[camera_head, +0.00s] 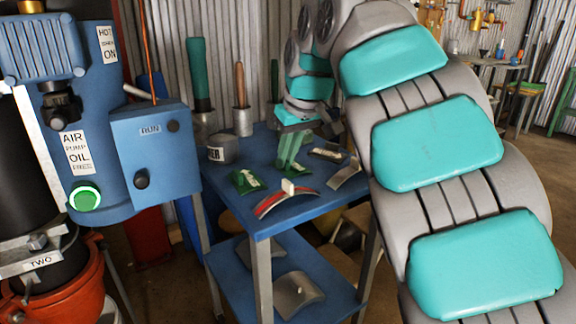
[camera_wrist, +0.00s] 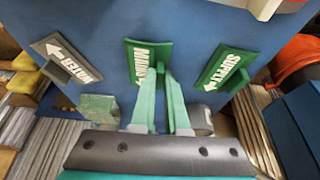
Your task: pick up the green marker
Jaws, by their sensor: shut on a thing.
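In the wrist view, a green plate-like marker (camera_wrist: 135,50) with white lettering lies on the blue table, directly at my fingertips. My gripper (camera_wrist: 162,74) is shut on its raised grip, which the green fingers mostly hide. In the head view, my gripper (camera_head: 290,160) comes down from the back onto this marker (camera_head: 297,172), and the fingers cover part of it. A second green marker (camera_wrist: 226,68), lettered SUPPLY with an arrow, lies to the right in the wrist view. It also shows at the left in the head view (camera_head: 245,181). I cannot see any gap under the held marker.
A grey arrow plate (camera_wrist: 66,60) lies left of my fingers in the wrist view. A red curved piece (camera_head: 284,200) with a white grip lies near the table's front edge. A grey can (camera_head: 222,149) and tool holders stand left; a blue machine (camera_head: 150,155) is beside the table (camera_head: 270,222).

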